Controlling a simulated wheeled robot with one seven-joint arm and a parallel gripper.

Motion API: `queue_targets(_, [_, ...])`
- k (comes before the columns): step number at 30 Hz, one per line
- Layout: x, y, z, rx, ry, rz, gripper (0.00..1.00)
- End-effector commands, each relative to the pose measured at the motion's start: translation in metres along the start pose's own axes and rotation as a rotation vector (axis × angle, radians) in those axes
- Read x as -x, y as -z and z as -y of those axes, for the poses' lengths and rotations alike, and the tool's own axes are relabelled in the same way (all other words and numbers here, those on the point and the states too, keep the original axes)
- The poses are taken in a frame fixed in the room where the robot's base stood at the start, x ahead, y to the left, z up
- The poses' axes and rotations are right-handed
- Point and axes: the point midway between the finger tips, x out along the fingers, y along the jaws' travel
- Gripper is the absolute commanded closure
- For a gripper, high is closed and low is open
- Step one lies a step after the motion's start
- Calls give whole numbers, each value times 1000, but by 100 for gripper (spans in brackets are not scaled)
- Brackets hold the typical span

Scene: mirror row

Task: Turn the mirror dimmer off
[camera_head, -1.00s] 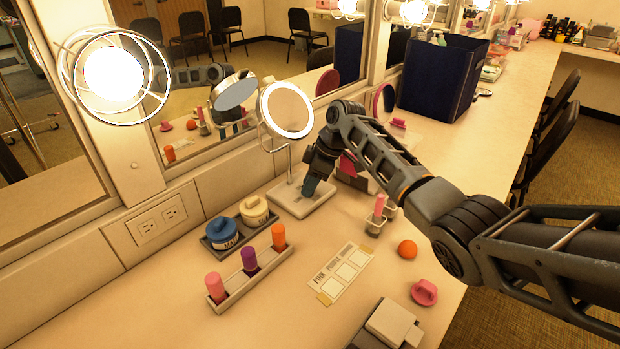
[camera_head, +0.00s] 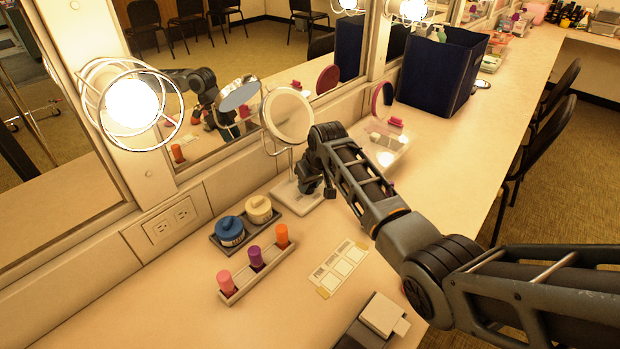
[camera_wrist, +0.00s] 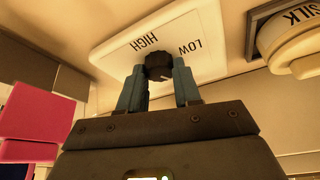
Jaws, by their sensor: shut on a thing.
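The ring mirror (camera_head: 289,116) stands on a pale base (camera_head: 291,199) by the wall. Its ring looks dull cream, without a bright glow. In the wrist view the base (camera_wrist: 112,58) carries the printed words HIGH and LOW and a dark round dimmer knob (camera_wrist: 158,66). My gripper (camera_wrist: 159,80) has its two blue-grey fingers closed on the knob, one on each side. In the head view my gripper (camera_head: 329,189) is at the base's right side, and the knob is hidden there. Any pointer mark on the knob is too dark to read.
A tray with a blue jar (camera_head: 230,231) and a cream jar (camera_head: 258,209) sits left of the base. In front are a rack of colored tubes (camera_head: 257,272) and a paper card (camera_head: 339,266). A navy bin (camera_head: 443,72) stands farther back.

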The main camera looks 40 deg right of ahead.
Motion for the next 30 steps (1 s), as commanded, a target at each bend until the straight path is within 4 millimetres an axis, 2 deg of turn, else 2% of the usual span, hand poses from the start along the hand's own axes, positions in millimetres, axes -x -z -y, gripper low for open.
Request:
queue_targets(15, [0, 1, 3, -351, -146, -1, 98])
queue_targets(30, [0, 2, 3, -443, -183, -1, 98])
